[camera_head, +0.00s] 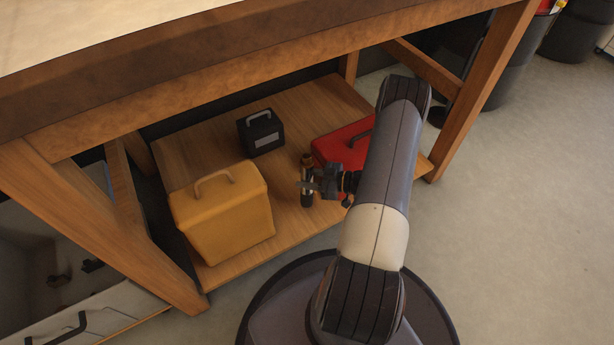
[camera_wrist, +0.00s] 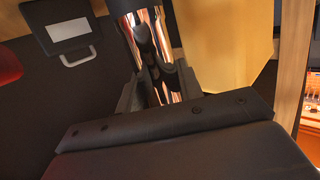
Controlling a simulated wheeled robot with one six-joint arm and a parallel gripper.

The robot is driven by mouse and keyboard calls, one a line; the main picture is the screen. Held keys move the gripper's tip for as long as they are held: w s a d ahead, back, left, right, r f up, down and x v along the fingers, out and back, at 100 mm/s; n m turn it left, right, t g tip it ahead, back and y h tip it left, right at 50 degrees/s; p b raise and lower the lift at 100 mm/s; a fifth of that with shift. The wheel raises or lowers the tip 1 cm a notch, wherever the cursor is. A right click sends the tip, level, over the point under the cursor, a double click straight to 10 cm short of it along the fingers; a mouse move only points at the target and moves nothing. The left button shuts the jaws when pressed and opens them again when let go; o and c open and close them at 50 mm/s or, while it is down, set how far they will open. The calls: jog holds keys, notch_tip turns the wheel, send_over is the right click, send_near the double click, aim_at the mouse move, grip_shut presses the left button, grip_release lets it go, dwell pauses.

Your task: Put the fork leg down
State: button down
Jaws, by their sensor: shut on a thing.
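The fork leg (camera_head: 307,196) is a slim dark cylinder with a brass-coloured top, held about upright over the lower wooden shelf. My gripper (camera_head: 309,184) reaches it from the right and is shut around its middle. In the wrist view the fork leg (camera_wrist: 127,18) shows as a shiny dark and copper tube between the fingers of my gripper (camera_wrist: 156,82). Its lower end looks close to the shelf board (camera_head: 290,222), but I cannot tell whether it touches.
On the shelf stand a yellow box (camera_head: 225,218) to the left, a small black case (camera_head: 262,133) behind, and a red box (camera_head: 338,146) close on the right. The bench top (camera_head: 180,60) overhangs the shelf. A wooden leg (camera_head: 490,85) stands at the right.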

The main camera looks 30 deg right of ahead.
jog(key=shift+f+b, duration=0.6)
jog(key=shift+f, duration=0.95)
jog(key=shift+f, duration=0.2)
jog(key=c, duration=0.9)
grip_release()
jog(key=shift+c, duration=0.2)
jog(key=shift+r, duration=0.15)
jog(key=shift+s+d+r, duration=0.1)
jog(key=shift+s+d, duration=0.1)
jog(key=shift+d, duration=0.05)
jog(key=p+v, duration=0.3)
jog(key=v, duration=0.8)
jog(key=shift+s, duration=0.15)
